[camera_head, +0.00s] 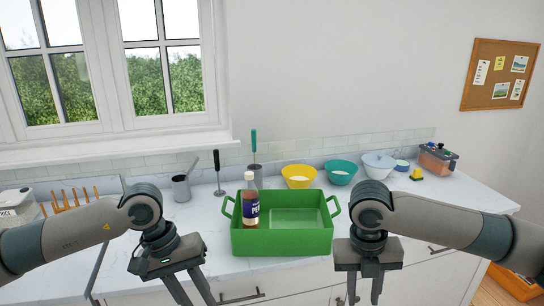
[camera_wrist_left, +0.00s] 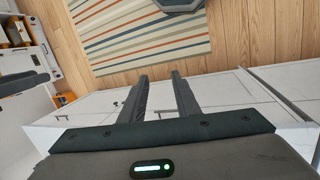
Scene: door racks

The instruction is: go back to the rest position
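My left gripper (camera_head: 194,296) hangs in front of the counter at the lower left of the head view. Its two fingers are apart with nothing between them, and the left wrist view shows the same gripper (camera_wrist_left: 160,78) open and empty. My right gripper (camera_head: 364,294) hangs at the lower right of the green crate, fingers pointing down and apart, with nothing seen between them. The green crate (camera_head: 283,243) stands on the counter between the two arms. A dark bottle with a label (camera_head: 251,212) stands upright in its left part. Neither gripper touches the crate.
On the counter (camera_head: 210,222) behind are a grey cup (camera_head: 181,188), a yellow bowl (camera_head: 299,177), a teal bowl (camera_head: 341,172) and a pale blue bowl (camera_head: 378,166). A dish rack (camera_head: 70,198) is at left. The left wrist view shows white cabinets (camera_wrist_left: 235,92) and a striped rug (camera_wrist_left: 140,35).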

